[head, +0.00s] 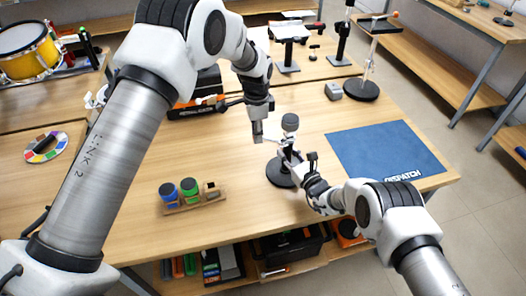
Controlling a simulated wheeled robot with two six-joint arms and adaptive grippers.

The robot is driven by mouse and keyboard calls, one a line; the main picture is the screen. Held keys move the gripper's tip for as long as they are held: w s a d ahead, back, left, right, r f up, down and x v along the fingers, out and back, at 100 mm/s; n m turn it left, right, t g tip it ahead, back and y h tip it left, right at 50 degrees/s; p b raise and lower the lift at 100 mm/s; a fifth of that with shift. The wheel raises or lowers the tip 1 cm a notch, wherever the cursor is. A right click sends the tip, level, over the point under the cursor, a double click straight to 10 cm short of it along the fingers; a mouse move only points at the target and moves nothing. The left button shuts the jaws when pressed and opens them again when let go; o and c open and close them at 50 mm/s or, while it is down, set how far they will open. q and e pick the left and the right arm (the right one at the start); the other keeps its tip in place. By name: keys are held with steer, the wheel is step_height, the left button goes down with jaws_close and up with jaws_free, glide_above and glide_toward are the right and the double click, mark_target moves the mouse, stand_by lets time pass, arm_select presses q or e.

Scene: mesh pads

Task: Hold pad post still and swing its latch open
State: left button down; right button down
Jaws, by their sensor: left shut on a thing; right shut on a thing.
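The pad post stands upright on a round black base (276,172) on the wooden table, with a dark grey rounded head (290,122) on top. My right gripper (289,158) comes in from the lower right and is shut on the post's stem, hiding part of it. My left gripper (258,138) reaches down from above, left of the head, and is shut on a small pale piece, which looks like the latch (272,138). The fingers partly hide the latch, so how far it is swung is hard to tell.
A blue mat (385,150) marked DISPATCH lies to the right. A small grey block (333,91) and another stand on a black base (361,90) are behind. A wooden holder (196,203) with blue and green jars stands front left. The table between holder and post is clear.

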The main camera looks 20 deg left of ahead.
arm_select(q)
steer(key=c, duration=0.8)
jaws_free()
steer(key=shift+w, duration=0.1)
steer(key=shift+c, duration=0.2)
arm_select(e)
steer(key=shift+s+f, duration=0.15)
steer(key=shift+f, duration=0.15)
steer(key=c, duration=0.7)
jaws_free()
steer(key=shift+c, duration=0.2)
arm_select(q)
step_height(320, 180, up, 12)
arm_select(e)
steer(key=shift+w, duration=0.25)
